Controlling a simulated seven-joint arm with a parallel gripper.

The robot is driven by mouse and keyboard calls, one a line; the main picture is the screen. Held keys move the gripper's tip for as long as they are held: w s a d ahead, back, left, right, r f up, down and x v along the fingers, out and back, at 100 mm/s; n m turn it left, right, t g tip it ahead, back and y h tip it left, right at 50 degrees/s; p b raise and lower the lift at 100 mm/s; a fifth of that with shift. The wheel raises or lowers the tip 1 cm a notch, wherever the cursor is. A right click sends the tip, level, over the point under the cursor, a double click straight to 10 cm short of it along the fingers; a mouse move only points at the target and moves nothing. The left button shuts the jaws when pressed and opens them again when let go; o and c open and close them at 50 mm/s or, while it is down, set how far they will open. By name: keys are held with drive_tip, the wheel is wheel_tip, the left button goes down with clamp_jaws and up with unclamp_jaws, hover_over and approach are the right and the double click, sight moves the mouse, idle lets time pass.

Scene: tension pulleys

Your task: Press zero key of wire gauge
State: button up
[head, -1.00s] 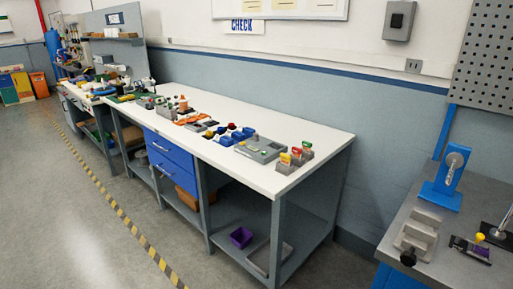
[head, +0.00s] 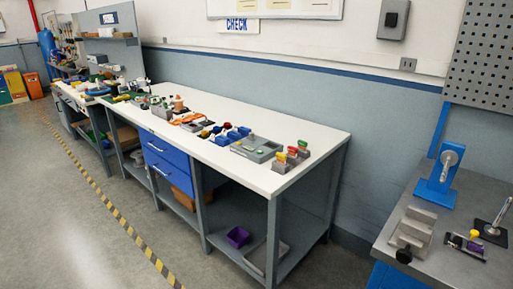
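I cannot pick out the wire gauge or its zero key for certain; the tools are small at this distance. On the grey bench at right, a small dark device (head: 461,245) with yellow and purple parts lies near the front. Beside it is a grey block fixture (head: 417,229) with a black knob (head: 404,256). Behind them stands a blue upright stand (head: 437,185) with a round metal part. A silver rod on a dark base (head: 497,222) leans at the right edge. My gripper is not in view.
A long white workbench (head: 305,133) with blue drawers (head: 167,163) holds several small coloured tools and trays. A purple bin (head: 238,237) sits on its lower shelf. The floor (head: 85,215) at left is open, with a yellow-black stripe. A grey pegboard (head: 484,55) hangs at right.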

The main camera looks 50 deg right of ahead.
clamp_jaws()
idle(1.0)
